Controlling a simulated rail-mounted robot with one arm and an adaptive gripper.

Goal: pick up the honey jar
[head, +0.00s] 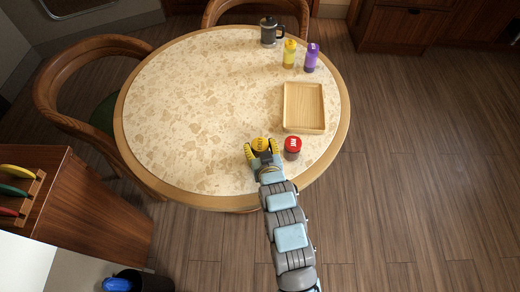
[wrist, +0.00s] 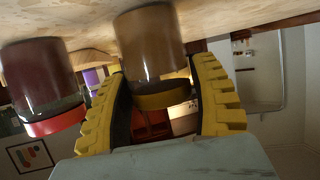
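The honey jar, an amber-brown jar with a yellow lid (head: 260,144), stands on the round table near its front edge. In the wrist view, which looks upside down, the honey jar (wrist: 150,50) hangs from the top between my yellow fingers. My gripper (head: 262,149) is open, with one finger on each side of the jar. In the wrist view my gripper (wrist: 163,85) shows a narrow gap beside the lid; contact with the glass cannot be made out.
A dark red jar with a red lid (head: 292,148) stands just right of my gripper. A wooden tray (head: 303,130) lies behind it. A yellow bottle (head: 289,54), a purple bottle (head: 311,58) and a dark pot (head: 268,32) stand at the back. The table's left (head: 180,110) is clear.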

